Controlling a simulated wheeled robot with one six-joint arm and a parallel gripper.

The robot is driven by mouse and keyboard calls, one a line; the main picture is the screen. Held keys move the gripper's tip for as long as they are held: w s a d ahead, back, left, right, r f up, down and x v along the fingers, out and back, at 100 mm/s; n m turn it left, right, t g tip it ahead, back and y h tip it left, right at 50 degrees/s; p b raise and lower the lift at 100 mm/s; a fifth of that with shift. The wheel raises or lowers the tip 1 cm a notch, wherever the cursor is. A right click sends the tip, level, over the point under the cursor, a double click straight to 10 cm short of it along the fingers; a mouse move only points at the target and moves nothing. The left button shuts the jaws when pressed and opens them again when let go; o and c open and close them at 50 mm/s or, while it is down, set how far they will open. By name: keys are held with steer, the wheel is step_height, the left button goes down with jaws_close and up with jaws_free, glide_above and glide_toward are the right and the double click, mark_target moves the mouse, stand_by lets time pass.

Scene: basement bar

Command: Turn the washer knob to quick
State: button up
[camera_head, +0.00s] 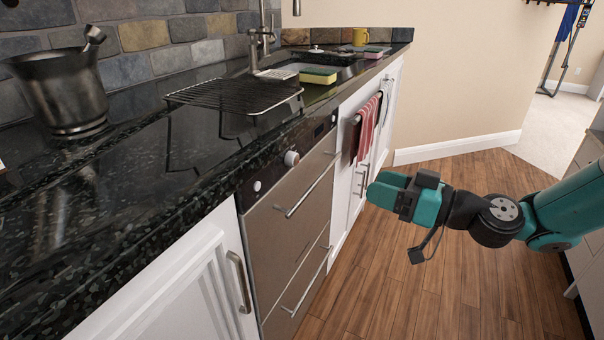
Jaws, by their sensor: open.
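The washer (291,225) is a stainless-steel front set under the black counter, with a dark control strip along its top. A round silver knob (291,158) sticks out of that strip; its pointer and any "quick" mark are too small to read.
Bar handles (305,192) stick out from the steel front. Striped towels (366,128) hang at the right cabinet. A wire rack (235,95), a yellow sponge (318,75) and a metal bucket (62,92) stand on the counter. The wooden floor between is clear.

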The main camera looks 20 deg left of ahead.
mark_target(296, 161)
steer(key=a, duration=0.5)
steer(key=w+a, duration=0.1)
steer(key=a, duration=0.5)
steer(key=w+a+p, duration=0.1)
steer(key=a, duration=0.4)
steer(key=shift+w+a+r, duration=0.1)
steer(key=shift+a, duration=0.25)
steer(key=shift+c, duration=0.3)
steer(key=c, duration=0.9)
